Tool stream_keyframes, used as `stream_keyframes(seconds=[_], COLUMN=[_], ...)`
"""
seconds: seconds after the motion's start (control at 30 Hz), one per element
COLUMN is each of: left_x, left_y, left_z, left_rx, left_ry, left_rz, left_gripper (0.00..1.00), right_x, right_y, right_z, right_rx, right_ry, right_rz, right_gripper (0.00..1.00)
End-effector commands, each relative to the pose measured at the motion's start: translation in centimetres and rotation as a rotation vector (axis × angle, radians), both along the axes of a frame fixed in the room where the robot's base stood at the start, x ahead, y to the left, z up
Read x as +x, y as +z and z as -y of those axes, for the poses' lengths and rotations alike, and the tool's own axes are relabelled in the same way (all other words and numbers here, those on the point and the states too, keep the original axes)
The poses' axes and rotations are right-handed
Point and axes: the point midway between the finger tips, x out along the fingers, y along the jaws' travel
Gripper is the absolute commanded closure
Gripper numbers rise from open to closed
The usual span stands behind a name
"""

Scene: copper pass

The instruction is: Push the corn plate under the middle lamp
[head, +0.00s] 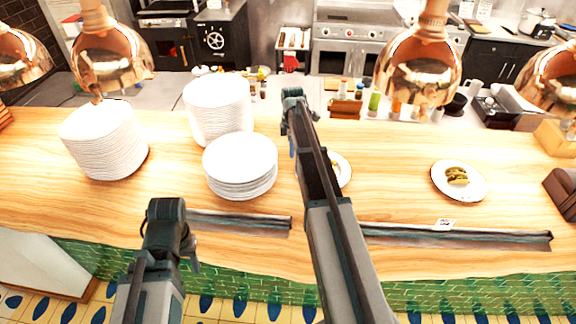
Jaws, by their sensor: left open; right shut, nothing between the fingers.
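A white plate (344,172) lies on the wooden counter, mostly hidden behind my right arm; only its right part and a bit of food show. Another white plate (441,170) with greenish-brown stacked food lies further right, in full view. I cannot tell for sure which holds corn. Copper lamps hang above: one lamp (420,68) right of centre, one lamp (110,60) to the left, others at both edges. My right gripper (292,100) is shut and empty, over the counter's far side, left of the half-hidden plate. My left gripper (168,222) is open near the front edge.
Stacks of white plates stand on the left: one stack (104,140), a tall stack (218,110) and a lower stack (240,165). The counter (400,205) between the two food plates is clear.

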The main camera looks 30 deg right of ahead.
Motion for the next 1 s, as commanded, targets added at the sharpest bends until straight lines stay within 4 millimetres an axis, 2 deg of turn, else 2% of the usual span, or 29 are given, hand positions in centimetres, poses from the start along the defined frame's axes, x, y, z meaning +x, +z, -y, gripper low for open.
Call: stream_keyframes(seconds=[0.17,0.37,1.0], left_x=[0.0,0.0,0.0], left_y=[-0.3,-1.5,-9.5], left_z=[0.0,0.0,0.0], left_rx=[0.0,0.0,0.002], left_ry=[0.0,0.001,-0.012], left_rz=[0.0,0.0,0.001], left_gripper=[0.5,0.5,0.5], right_x=[0.0,0.0,0.0], right_y=[-0.2,-1.5,-9.5], right_z=[0.0,0.0,0.0], right_rx=[0.0,0.0,0.0], right_ry=[-0.001,-0.001,-0.002], right_rz=[0.0,0.0,0.0], right_gripper=[1.0,1.0,1.0])
